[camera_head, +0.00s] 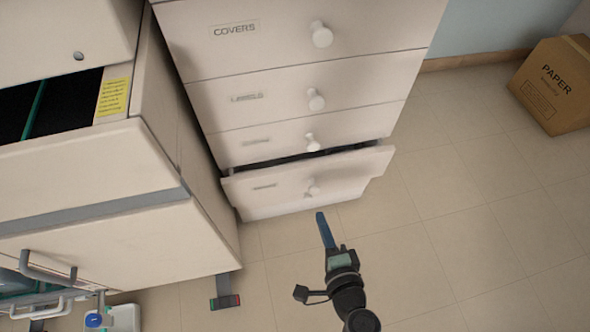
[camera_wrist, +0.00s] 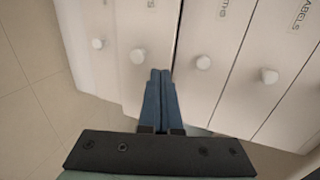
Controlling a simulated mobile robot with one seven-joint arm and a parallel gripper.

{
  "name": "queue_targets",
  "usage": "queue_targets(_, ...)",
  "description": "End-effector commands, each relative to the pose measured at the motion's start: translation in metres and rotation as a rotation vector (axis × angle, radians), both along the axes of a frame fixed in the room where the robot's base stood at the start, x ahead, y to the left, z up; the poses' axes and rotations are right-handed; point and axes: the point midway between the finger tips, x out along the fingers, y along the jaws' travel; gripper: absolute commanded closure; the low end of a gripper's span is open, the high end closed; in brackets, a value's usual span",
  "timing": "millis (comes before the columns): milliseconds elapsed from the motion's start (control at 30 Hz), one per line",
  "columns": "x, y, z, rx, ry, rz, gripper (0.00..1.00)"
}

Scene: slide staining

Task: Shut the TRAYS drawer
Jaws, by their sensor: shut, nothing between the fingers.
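The open drawer (camera_head: 265,187) is low in the white cabinet and pulled out a little, with a dark gap above its front. Its label is too blurred to read in the head view; I take it as the TRAYS drawer. Its round white knob (camera_head: 312,187) also shows in the wrist view (camera_wrist: 138,56). My gripper (camera_head: 321,216) is shut and empty, its blue fingers pointing toward the cabinet from in front of the drawer. In the wrist view the fingertips (camera_wrist: 160,74) appear beside the knob, over the drawer front's upper edge. I cannot tell whether they touch.
Above are the shut COVERS drawer (camera_head: 270,40), LABELS drawer (camera_head: 270,96) and another drawer (camera_head: 275,136). A lower knob (camera_wrist: 98,43) shows in the wrist view. A beige bench unit (camera_head: 90,170) stands close on the left. A PAPER box (camera_head: 555,85) is far right; floor between is clear.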

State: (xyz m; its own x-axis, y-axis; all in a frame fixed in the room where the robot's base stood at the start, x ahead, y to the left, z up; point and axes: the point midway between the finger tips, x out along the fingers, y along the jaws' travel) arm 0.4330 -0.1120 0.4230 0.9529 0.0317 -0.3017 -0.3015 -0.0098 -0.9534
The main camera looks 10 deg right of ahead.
Motion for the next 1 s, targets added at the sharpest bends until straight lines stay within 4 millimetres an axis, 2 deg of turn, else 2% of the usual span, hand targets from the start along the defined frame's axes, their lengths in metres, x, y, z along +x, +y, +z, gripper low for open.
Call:
queue_targets(400,0.084,0.003,-0.029,-0.002,-0.003,0.004,1.0)
queue_targets(533,0.105,0.004,-0.027,-0.003,-0.003,0.003,1.0)
queue_targets(733,0.123,0.005,-0.027,-0.001,-0.002,0.003,1.0)
queue_targets(1000,0.126,0.005,-0.027,-0.001,-0.001,0.001,1.0)
